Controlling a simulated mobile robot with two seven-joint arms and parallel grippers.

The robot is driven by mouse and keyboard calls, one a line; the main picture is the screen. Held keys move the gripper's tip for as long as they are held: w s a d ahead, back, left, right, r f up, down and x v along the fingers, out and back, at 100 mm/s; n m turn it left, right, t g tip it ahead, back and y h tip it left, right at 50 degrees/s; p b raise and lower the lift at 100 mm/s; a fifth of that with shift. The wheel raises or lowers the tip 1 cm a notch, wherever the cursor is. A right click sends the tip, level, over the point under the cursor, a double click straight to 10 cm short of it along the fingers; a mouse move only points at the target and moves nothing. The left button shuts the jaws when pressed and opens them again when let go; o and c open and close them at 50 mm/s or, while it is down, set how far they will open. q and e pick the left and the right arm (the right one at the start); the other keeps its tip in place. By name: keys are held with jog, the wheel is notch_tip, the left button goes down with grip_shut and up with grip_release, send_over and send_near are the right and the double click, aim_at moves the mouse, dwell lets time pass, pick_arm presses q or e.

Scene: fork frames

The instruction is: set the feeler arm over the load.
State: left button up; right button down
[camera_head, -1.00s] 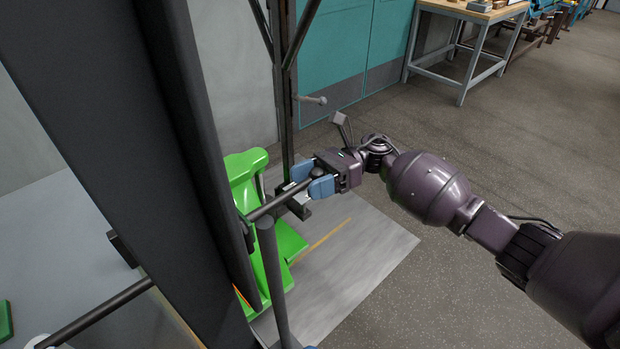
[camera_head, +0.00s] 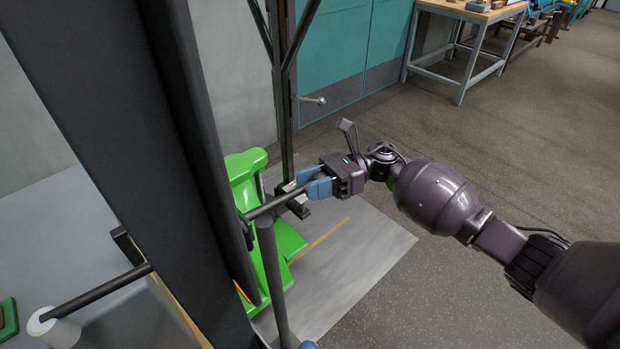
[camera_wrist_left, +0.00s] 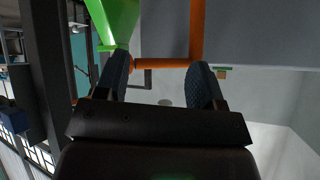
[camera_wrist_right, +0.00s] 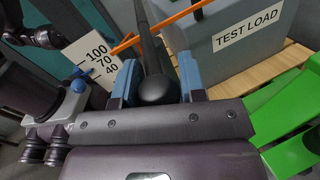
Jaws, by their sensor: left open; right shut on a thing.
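My right gripper (camera_head: 318,187) has blue fingers and is shut on the end of a dark bar (camera_head: 268,208) beside the tall dark mast. In the right wrist view the bar (camera_wrist_right: 150,55) ends in a round dark knob (camera_wrist_right: 158,88) between the fingers. The load, a grey box (camera_wrist_right: 255,35) labelled TEST LOAD, stands on wooden boards. A thin orange arm (camera_wrist_right: 185,14) reaches across near its upper left; I cannot tell whether it touches. My left gripper (camera_wrist_left: 160,78) is open and empty in the left wrist view, with orange bars (camera_wrist_left: 195,40) beyond its fingers.
A green seat-like part (camera_head: 245,180) stands beyond the mast (camera_head: 130,130). A white plate (camera_wrist_right: 88,62) marked 100, 70 and 40 is left of the load. A dark rod (camera_head: 95,295) and a white cylinder (camera_head: 55,328) are at lower left. Floor at right is clear.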

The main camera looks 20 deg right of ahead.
jog(key=t, duration=0.1)
jog(key=s+m+t+p, duration=0.2)
jog(key=shift+s+d+r, duration=0.15)
jog(key=shift+d+r, duration=0.1)
jog(key=shift+r, duration=0.15)
pick_arm(q)
jog(key=r+p, duration=0.1)
jog(key=p, duration=0.1)
jog(key=s+r+n+p, duration=0.1)
jog(key=shift+s+a+r+p, duration=0.1)
jog(key=shift+a+r+p, duration=0.2)
jog(key=shift+r+p, duration=0.05)
pick_arm(e)
jog(key=s+m+t+h, duration=0.1)
jog(key=t, duration=0.1)
jog(key=s+m+t+h, duration=0.1)
jog(key=s+m+t, duration=0.2)
jog(key=t, duration=0.2)
jog(key=shift+s+a+f+m+h, duration=0.15)
jog(key=shift+a+f+m+h, duration=0.15)
jog(key=shift+f+m+h, duration=0.1)
jog(key=c, duration=0.7)
grip_release()
jog(key=shift+s, duration=0.1)
pick_arm(q)
jog(key=shift+a, duration=0.1)
pick_arm(e)
jog(key=v, duration=1)
jog(key=shift+s+d, duration=0.2)
jog(key=shift+d, duration=0.1)
